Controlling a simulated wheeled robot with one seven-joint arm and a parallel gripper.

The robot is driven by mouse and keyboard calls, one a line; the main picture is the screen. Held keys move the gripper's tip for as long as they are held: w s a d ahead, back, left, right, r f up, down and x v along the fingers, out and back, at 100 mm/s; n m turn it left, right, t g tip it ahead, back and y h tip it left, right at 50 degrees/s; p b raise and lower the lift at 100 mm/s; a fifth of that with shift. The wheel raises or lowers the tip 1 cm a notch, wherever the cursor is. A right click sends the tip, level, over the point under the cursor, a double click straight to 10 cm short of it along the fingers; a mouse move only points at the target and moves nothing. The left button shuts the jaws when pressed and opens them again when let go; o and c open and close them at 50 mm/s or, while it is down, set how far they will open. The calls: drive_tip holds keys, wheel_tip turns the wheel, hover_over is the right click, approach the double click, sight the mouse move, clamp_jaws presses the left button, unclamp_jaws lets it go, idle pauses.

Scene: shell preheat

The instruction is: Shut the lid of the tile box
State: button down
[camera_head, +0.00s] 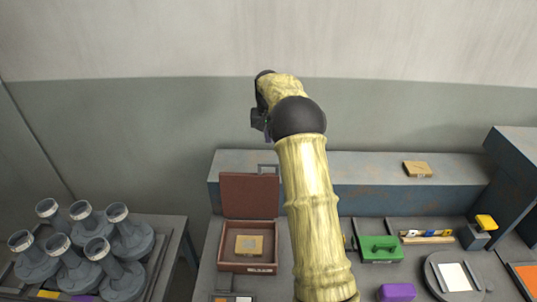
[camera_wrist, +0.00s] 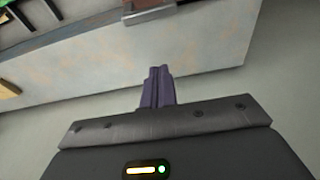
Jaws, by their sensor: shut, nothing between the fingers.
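The tile box (camera_head: 223,257) is a reddish-brown box on the bench, left of my arm in the head view. Its lid (camera_head: 249,195) stands upright at the back, open. A tan square tile (camera_head: 249,245) lies inside the box. My gripper (camera_wrist: 158,80) shows in the wrist view with its purple fingers together and nothing between them. In the head view my arm reaches up and back, and the gripper end is high above the bench, up and right of the lid, apart from it. The fingers are mostly hidden in the head view.
A raised blue-grey ledge (camera_head: 377,180) runs behind the box, with a small tan box (camera_head: 417,169) on it. A green case (camera_head: 379,249) and a purple block (camera_head: 397,292) lie right of my arm. Several grey shell-like pieces (camera_head: 82,248) stand on a left-hand table.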

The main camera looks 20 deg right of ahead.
wheel_tip(320, 180, down, 6)
drive_tip(key=s+a+p, duration=0.1)
drive_tip(key=s+p, duration=0.1)
drive_tip(key=p, duration=0.2)
drive_tip(key=shift+s, duration=0.3)
drive_tip(key=shift+a+f+b, duration=0.1)
drive_tip(key=shift+b, duration=0.25)
